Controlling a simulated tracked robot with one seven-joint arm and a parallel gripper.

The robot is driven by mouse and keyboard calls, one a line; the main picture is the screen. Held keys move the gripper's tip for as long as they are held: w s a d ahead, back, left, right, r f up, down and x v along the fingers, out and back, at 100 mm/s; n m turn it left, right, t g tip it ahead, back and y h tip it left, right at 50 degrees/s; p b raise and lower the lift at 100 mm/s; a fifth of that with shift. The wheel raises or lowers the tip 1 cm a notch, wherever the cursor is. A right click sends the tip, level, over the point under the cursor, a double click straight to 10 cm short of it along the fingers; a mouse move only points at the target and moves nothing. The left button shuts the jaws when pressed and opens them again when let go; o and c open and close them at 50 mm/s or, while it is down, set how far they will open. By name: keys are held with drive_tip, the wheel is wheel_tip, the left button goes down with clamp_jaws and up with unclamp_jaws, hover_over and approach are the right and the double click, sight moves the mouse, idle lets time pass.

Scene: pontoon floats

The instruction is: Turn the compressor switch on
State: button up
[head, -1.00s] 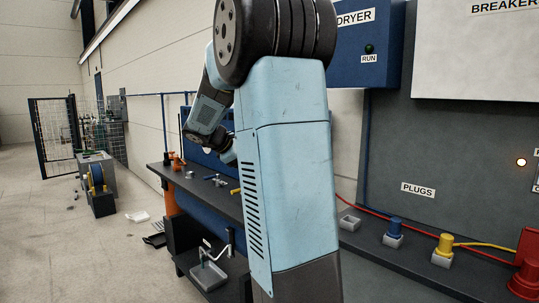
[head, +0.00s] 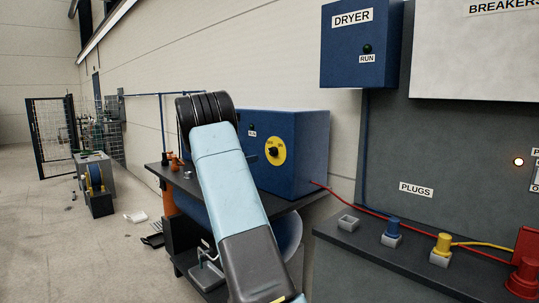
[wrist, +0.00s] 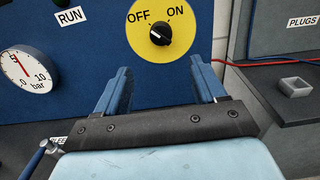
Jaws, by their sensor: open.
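The compressor (head: 302,150) is a blue box on a dark bench in the head view. Its switch is a black knob (head: 273,151) on a yellow disc, also large in the wrist view (wrist: 160,36). The disc reads OFF at upper left and ON at upper right. The knob's white mark appears to face OFF. My gripper (wrist: 160,70) is open and empty in the wrist view. Its two blue fingers point at the panel below and either side of the knob, apart from it. In the head view my arm hides most of the gripper.
A pressure gauge (wrist: 26,72) and a RUN label (wrist: 70,16) are left of the switch. A blue dryer box (head: 355,45) hangs at the upper right. A grey bench (head: 370,270) on the right holds coloured plugs and a red cable.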

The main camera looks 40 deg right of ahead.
sight(272, 152)
drive_tip(key=d, duration=1.3)
drive_tip(key=shift+w, duration=0.45)
drive_tip(key=shift+r, duration=0.1)
drive_tip(key=c, duration=1.1)
